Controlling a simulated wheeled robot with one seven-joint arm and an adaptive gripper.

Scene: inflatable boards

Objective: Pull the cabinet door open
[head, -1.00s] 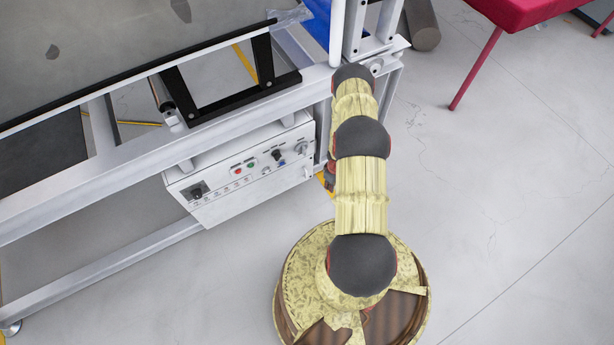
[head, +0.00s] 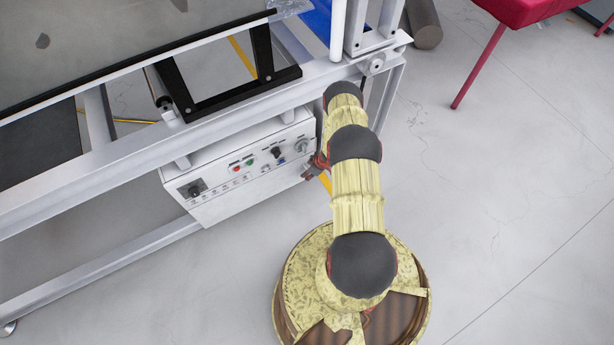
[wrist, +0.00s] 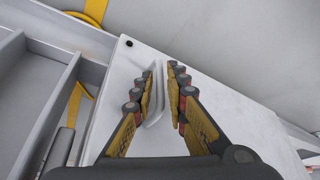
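The cabinet is a white control box (head: 240,170) with knobs and buttons on its front, mounted under the metal frame. The wrist view shows a white panel, which I take to be the cabinet door (wrist: 225,120), with a pale bar handle (wrist: 158,95) on it. My gripper (wrist: 160,70) is open, with its fingers on either side of the handle. The handle lies nearer the left finger; I cannot tell whether they touch. In the head view my gripper (head: 318,166) is at the right end of the box, partly hidden by my arm. The door appears closed.
A grey metal frame (head: 110,160) with a black bracket (head: 235,103) stands above and around the box. A red seat (head: 515,12) and a dark cylinder (head: 423,25) are at the top right. The floor on the right is clear.

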